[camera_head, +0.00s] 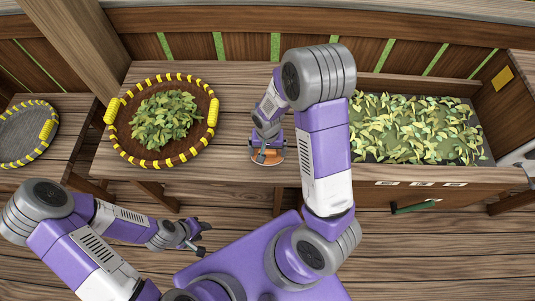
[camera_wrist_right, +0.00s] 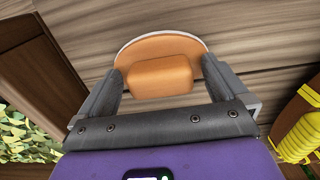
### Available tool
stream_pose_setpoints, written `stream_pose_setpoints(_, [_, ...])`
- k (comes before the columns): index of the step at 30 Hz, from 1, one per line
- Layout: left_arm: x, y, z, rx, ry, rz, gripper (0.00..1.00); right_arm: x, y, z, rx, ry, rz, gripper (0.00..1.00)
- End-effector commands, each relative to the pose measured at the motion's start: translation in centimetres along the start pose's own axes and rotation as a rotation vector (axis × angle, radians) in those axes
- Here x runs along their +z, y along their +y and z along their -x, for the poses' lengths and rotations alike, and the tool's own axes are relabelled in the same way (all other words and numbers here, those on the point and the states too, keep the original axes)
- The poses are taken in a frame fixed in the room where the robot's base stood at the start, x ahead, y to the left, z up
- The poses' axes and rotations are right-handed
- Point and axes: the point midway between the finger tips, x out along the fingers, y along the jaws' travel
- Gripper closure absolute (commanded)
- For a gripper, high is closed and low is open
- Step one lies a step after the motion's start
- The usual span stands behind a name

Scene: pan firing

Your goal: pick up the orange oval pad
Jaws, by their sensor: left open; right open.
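The orange oval pad (camera_wrist_right: 160,77) has a raised orange block on top and a pale rim in the right wrist view. In the head view the pad (camera_head: 257,157) lies on the wooden table, partly hidden under my right gripper (camera_head: 268,150). In the right wrist view my right gripper (camera_wrist_right: 162,92) is open, with one finger on each side of the raised block. I cannot tell whether the fingers touch it. My left gripper (camera_head: 201,238) is open and empty, low in front of the table.
A round basket with a yellow-wrapped rim (camera_head: 117,140) holding green leaves stands left of the pad. A wooden bin (camera_head: 375,172) full of leaves is at the right. Another round tray (camera_head: 22,135) sits at the far left. The table between basket and pad is clear.

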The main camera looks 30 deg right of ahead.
Motion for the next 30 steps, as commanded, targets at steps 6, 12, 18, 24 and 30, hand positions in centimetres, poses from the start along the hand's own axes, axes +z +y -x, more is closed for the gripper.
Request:
stream_pose_setpoints(6, [0.0,0.03,0.05,0.0,0.0,0.0,0.57,-0.02,-0.02,0.06,0.0,0.0,0.0,0.06])
stream_pose_setpoints(12, [-0.01,0.03,0.05,0.0,0.0,0.0,0.57,-0.02,-0.01,0.07,0.0,0.0,-0.001,0.37])
stream_pose_setpoints(18, [0.0,0.03,0.05,0.0,0.0,0.0,0.57,-0.01,-0.01,0.07,0.0,0.0,-0.001,0.67])
stream_pose_setpoints(24, [0.0,0.02,0.05,0.0,0.0,0.0,0.57,-0.03,-0.02,0.08,-0.001,0.001,-0.001,0.8])
stream_pose_setpoints(30, [0.01,0.11,0.29,0.0,0.0,0.0,0.57,-0.07,-0.06,0.9,-0.002,0.003,0.0,0.8])
